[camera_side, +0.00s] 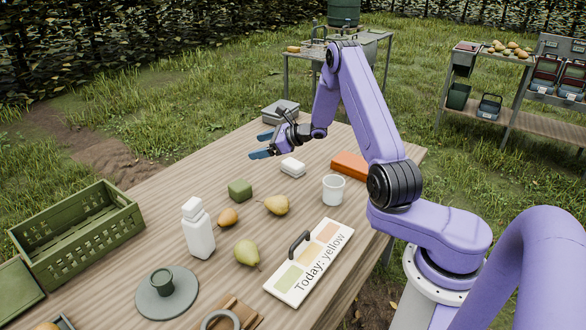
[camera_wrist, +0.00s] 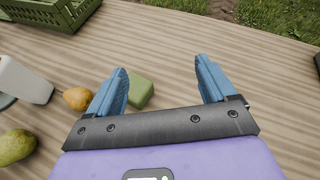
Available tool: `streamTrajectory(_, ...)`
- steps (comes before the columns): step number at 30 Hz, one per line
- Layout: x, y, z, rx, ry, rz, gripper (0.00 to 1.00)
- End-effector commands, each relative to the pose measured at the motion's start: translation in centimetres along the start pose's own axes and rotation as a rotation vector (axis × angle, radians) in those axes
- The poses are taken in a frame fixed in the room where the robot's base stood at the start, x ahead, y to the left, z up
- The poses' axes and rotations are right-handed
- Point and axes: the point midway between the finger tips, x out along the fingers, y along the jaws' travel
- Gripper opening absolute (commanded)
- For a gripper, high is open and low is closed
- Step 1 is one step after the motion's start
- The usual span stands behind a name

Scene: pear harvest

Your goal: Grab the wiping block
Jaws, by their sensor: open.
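My gripper (camera_side: 257,146) is open and empty above the far part of the table; its two blue fingers also show spread apart in the wrist view (camera_wrist: 161,65). Several small blocks could be the wiping block, and I cannot tell which from looks alone. A green block (camera_side: 240,189) sits on the table; in the wrist view the green block (camera_wrist: 141,91) shows beside the left finger, partly hidden by it. A small white block (camera_side: 293,168) lies nearer my arm, and an orange-red block (camera_side: 350,165) lies near the right edge. My gripper touches none of them.
Pears (camera_side: 276,205), a white bottle (camera_side: 198,228), a white cup (camera_side: 333,189) and a "Today: yellow" board (camera_side: 312,262) stand around the near half. A green crate (camera_side: 92,247) is at left. A grey box (camera_side: 280,111) is at the far end. The table's far left is clear.

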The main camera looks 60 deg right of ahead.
Motion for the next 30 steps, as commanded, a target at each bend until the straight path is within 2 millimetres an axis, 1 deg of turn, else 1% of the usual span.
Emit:
streamTrajectory(1, -0.8, -1.7, -1.7, 0.062, 0.005, -0.067, 0.84)
streamTrajectory(3, -2.1, -3.9, -3.9, 0.141, 0.006, -0.16, 0.84)
streamTrajectory(6, -4.1, -6.5, -6.7, 0.236, 0.006, -0.277, 0.84)
streamTrajectory(9, -5.8, -8.2, -8.8, 0.306, 0.004, -0.365, 0.84)
streamTrajectory(12, -6.9, -9.1, -10.2, 0.349, 0.002, -0.42, 0.84)
streamTrajectory(17, -7.2, -9.4, -11.5, 0.37, 0.002, -0.446, 0.84)
streamTrajectory(25, -5.7, -8.8, -14.7, 0.368, 0.002, -0.444, 0.84)
streamTrajectory(30, -5.1, -8.6, -15.8, 0.367, 0.001, -0.444, 0.84)
